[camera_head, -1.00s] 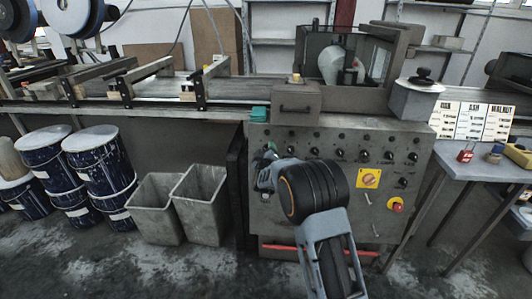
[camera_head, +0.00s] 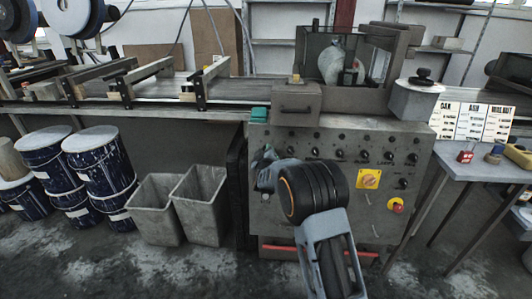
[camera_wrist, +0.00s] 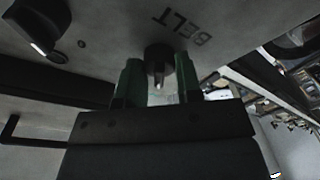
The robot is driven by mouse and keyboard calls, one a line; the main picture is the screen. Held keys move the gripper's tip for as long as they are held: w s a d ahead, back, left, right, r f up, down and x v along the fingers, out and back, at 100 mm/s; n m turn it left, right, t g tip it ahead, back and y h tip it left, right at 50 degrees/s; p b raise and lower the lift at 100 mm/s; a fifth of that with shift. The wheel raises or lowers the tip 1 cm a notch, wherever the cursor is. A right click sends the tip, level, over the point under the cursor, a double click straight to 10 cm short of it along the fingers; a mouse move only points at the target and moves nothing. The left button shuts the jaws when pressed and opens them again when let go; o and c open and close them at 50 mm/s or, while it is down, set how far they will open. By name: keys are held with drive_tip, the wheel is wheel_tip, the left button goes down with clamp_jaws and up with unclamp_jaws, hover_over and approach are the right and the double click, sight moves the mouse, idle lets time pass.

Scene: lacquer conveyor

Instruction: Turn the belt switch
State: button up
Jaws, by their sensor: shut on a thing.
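The belt switch (camera_wrist: 159,62) is a dark round knob on the grey panel, with the word BELT (camera_wrist: 187,27) beside it in the wrist view. My gripper (camera_wrist: 158,80) has its two green fingers on either side of this knob and is shut on it. A pale mark on the knob points toward my gripper's body. In the head view my gripper (camera_head: 264,160) is at the panel's upper left, and my arm hides the knob there.
The grey control panel (camera_head: 335,210) carries several other black knobs, a yellow switch plate (camera_head: 368,179) and a red button (camera_head: 396,205). Another black knob (camera_wrist: 42,28) is close by in the wrist view. Grey bins (camera_head: 199,205) stand on the floor at left.

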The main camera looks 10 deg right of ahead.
drive_tip(key=shift+m, duration=0.3)
drive_tip(key=shift+f+m+h+b, duration=0.1)
drive_tip(key=shift+m+h+b, duration=0.3)
drive_tip(key=shift+m+b, duration=0.7)
drive_tip(key=m+b, duration=0.1)
drive_tip(key=m, duration=0.2)
drive_tip(key=shift+h, duration=0.4)
drive_tip(key=m+h+b, duration=0.1)
drive_tip(key=m, duration=0.3)
drive_tip(key=shift+a+m+g, duration=0.1)
drive_tip(key=shift+m+g, duration=0.2)
drive_tip(key=shift+r+m+g+h, duration=0.2)
drive_tip(key=shift+m+g+h, duration=0.15)
drive_tip(key=shift+m, duration=1.65)
drive_tip(key=o, duration=0.9)
drive_tip(key=shift+o, duration=0.2)
